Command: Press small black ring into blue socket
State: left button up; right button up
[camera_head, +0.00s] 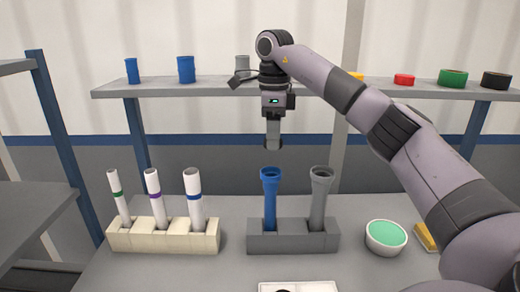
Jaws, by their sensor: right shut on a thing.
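My right gripper (273,142) hangs pointing down above the blue socket, apart from it. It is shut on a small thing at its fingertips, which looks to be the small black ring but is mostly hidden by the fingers. The blue socket (270,200) is an upright blue pipe with a wider open top, standing in the left slot of a grey block (292,243). Its mouth looks empty. My left gripper is not in view.
A grey pipe (318,200) stands beside the blue one. A cream rack (135,238) holds three white tubes at left. A green-filled bowl (386,237) and a yellow item (426,236) are at right. A white tray (300,286) is at the front. The shelf (215,88) behind holds several parts.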

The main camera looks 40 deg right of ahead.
jog(key=shift+w+d+f, duration=0.1)
jog(key=shift+w+f, duration=0.1)
jog(key=shift+f, duration=1.45)
jog(key=shift+w+d+f, duration=0.1)
jog(key=shift+w+f, duration=0.05)
jog(key=shift+f, duration=1.45)
jog(key=shift+f, duration=0.2)
jog(key=o, duration=1.5)
jog(key=shift+r, duration=3.5)
